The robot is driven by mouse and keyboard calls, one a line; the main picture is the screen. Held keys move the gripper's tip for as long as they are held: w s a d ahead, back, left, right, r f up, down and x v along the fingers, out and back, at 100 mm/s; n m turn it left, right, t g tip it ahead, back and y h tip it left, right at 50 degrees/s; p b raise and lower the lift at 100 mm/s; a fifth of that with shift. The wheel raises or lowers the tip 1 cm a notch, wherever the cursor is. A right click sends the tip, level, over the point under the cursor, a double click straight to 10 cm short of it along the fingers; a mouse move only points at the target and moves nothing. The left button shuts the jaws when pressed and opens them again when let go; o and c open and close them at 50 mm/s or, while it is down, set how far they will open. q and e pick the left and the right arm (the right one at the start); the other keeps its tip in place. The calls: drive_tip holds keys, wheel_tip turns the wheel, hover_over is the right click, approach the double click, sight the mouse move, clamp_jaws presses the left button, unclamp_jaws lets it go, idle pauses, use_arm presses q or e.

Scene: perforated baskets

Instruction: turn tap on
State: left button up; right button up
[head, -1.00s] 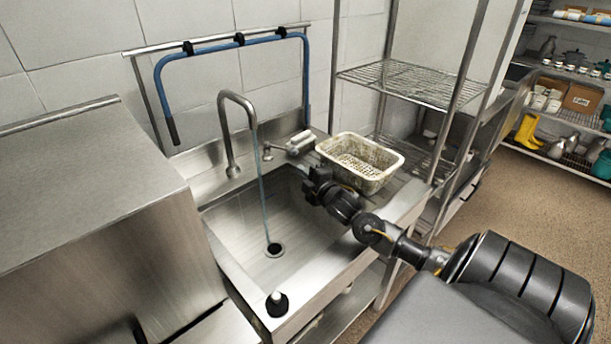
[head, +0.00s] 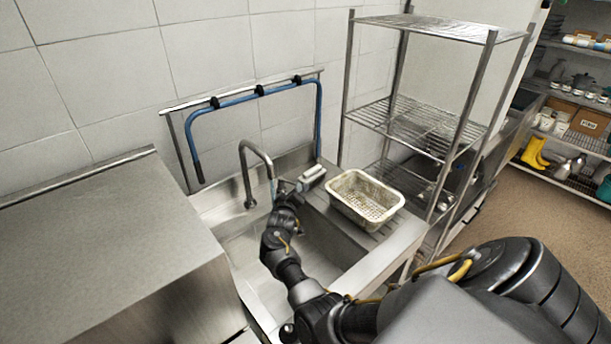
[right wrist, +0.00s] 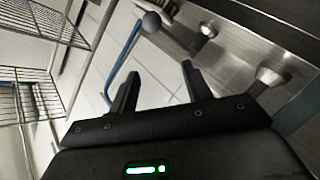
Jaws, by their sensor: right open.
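The curved metal tap (head: 258,160) stands at the back of the steel sink (head: 240,250). The tap's lever area (head: 283,186) is just right of the spout, partly covered by my right gripper (head: 291,199). In the right wrist view the right gripper (right wrist: 160,70) is open with nothing between its fingers. A round grey knob (right wrist: 151,21) shows beyond the fingertips, apart from them. My left gripper is not in view.
A perforated basket (head: 365,198) stands on the drainboard, right of the sink. A blue hose (head: 255,95) hangs on a wall rail behind. A wire rack (head: 420,125) stands at the right and a steel counter (head: 100,235) at the left.

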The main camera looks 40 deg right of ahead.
sight(304, 190)
drive_tip(key=shift+n+g+h, duration=0.4)
drive_tip(key=shift+n+g, duration=0.1)
drive_tip(key=shift+g, duration=0.1)
drive_tip(key=shift+w+d+f+b, duration=0.65)
drive_tip(key=shift+d+f+b, duration=0.25)
drive_tip(key=shift+d+b, duration=0.95)
drive_tip(key=shift+w+d+f+b, duration=0.75)
drive_tip(key=shift+d+b, duration=0.7)
drive_tip(key=shift+b, duration=0.65)
drive_tip(key=shift+w+d+f+b, duration=0.55)
drive_tip(key=shift+d+f+b, duration=0.45)
drive_tip(key=shift+d+b, duration=0.85)
drive_tip(key=shift+a, duration=0.25)
clamp_jaws()
